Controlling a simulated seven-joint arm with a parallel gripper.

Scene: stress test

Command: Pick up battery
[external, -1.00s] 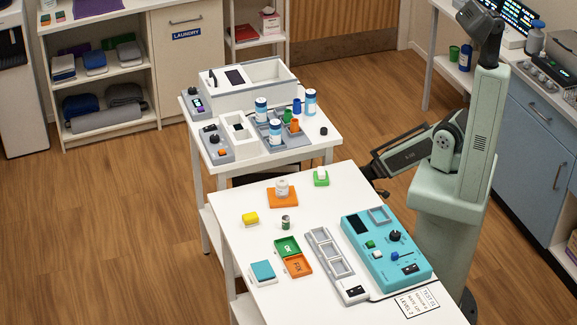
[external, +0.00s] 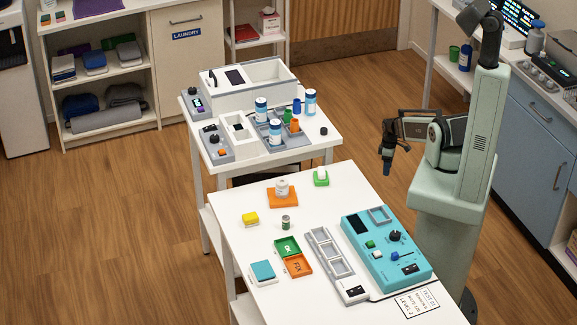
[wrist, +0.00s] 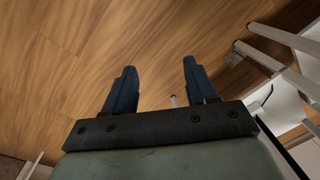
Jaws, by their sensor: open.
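A small dark-green and silver cylinder (external: 286,222), which looks like the battery, stands upright on the front white table (external: 235,215) in the external view. My gripper (external: 387,170) hangs pointing down beyond the table's right edge, well apart from the cylinder. In the wrist view my gripper (wrist: 157,80) is open, with two blue fingers apart and nothing between them. The cylinder does not show in the wrist view, which looks mostly at wood floor.
Near the cylinder are a yellow block (external: 250,218), a white jar (external: 282,186) on an orange pad, and green and orange trays (external: 287,246). A grey slotted holder (external: 322,240) and teal tester (external: 385,250) lie right. A second table (external: 300,155) with bottles stands behind.

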